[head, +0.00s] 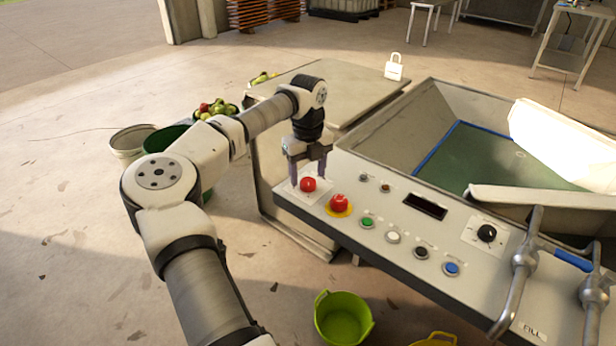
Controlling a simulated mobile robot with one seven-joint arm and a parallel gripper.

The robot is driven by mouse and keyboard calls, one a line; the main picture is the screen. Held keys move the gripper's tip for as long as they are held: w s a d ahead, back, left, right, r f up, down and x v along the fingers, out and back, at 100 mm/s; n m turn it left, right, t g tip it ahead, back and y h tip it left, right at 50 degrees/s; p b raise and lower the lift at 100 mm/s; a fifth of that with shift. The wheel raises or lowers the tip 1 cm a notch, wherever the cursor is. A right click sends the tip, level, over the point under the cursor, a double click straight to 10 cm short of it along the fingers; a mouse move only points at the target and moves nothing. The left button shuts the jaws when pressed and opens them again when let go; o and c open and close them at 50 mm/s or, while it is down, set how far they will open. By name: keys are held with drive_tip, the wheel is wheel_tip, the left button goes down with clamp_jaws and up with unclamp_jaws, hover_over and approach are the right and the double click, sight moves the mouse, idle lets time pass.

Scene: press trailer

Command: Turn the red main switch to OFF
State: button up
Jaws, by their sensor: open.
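The red main switch (308,184) sits on a pale plate at the left end of the slanted control panel (375,239). My gripper (308,181) points down over it, with its two fingers apart, one on each side of the red knob in this view. I cannot tell whether the fingers touch the knob. The knob's pointer and its markings are too small to read.
A red emergency button (339,203) on a yellow ring is close to the right of the switch. Several other buttons, a dark display (425,206) and a black dial (487,233) follow. A white padlock (394,67) stands on the table behind. Metal handles (524,265) rise at right.

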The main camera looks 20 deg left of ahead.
sight(308, 181)
wheel_tip(308, 181, up, 12)
drive_tip(key=shift+b, duration=0.3)
idle(0.3)
